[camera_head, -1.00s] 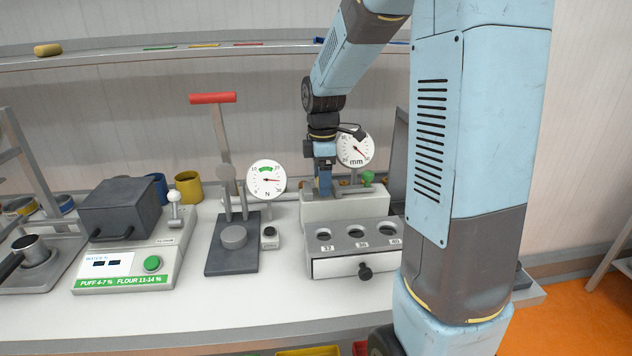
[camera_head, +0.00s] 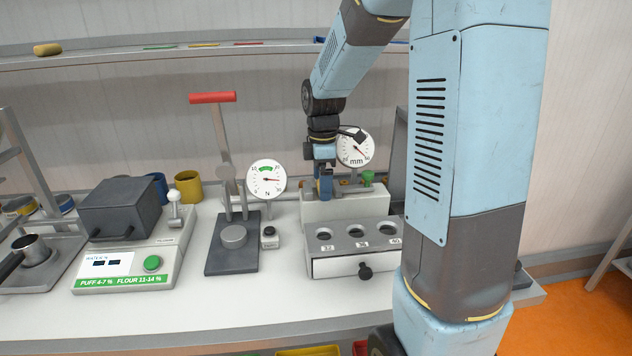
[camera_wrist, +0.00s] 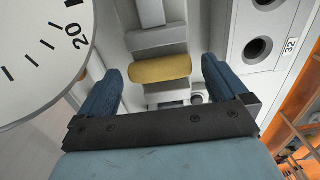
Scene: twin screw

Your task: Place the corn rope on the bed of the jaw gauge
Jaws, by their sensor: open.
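The corn rope (camera_wrist: 160,68) is a short yellow-brown cylinder in the wrist view. It lies across the grey bed of the jaw gauge (camera_wrist: 158,38), between my two blue fingers. My gripper (camera_wrist: 161,76) is open, with a finger beyond each end of the rope and a visible gap on both sides. In the head view the jaw gauge (camera_head: 316,209) is a pale block with a round mm dial (camera_head: 354,146) behind it. My gripper (camera_head: 325,190) is low over its top, and the rope is hidden or too small to tell there.
A grey rack with numbered holes and a drawer (camera_head: 340,268) stands in front of the gauge. A red-handled press with an N dial (camera_head: 266,179) is to its left. A moisture meter (camera_head: 125,265) stands further left. The counter front is clear.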

